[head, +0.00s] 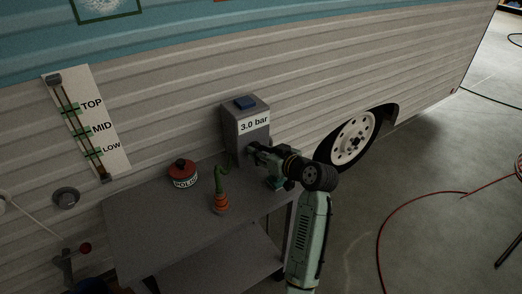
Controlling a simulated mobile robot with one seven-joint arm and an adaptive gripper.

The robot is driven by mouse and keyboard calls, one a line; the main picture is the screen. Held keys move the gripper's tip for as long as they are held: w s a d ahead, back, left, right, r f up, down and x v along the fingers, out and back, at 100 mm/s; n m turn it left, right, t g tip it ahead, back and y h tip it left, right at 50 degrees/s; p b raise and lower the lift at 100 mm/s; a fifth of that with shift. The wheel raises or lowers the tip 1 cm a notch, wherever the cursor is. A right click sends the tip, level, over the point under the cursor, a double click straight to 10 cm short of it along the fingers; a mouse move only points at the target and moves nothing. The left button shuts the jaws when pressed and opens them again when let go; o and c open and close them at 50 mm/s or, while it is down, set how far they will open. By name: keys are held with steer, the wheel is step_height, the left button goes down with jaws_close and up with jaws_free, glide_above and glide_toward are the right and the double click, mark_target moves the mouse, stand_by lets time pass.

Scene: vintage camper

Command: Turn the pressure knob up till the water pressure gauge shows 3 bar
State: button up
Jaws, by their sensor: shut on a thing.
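The water pressure gauge is a grey box (235,117) with a blue top piece, standing at the back of the grey table against the camper wall. Its white display (254,122) reads "3.0 bar". My gripper (253,152) is at the lower front of the box. It is shut on the pressure knob, which is mostly hidden behind my gripper and wrist. My arm comes in from the lower right.
A TOP/MID/LOW level panel (88,125) is on the wall. A camper wheel (352,140) and red hose (400,209) are right.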

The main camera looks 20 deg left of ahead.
stand_by(0.3)
steer(key=o, duration=1.2)
steer(key=shift+c, duration=0.2)
steer(key=v, duration=1.2)
steer(key=shift+w, duration=0.1)
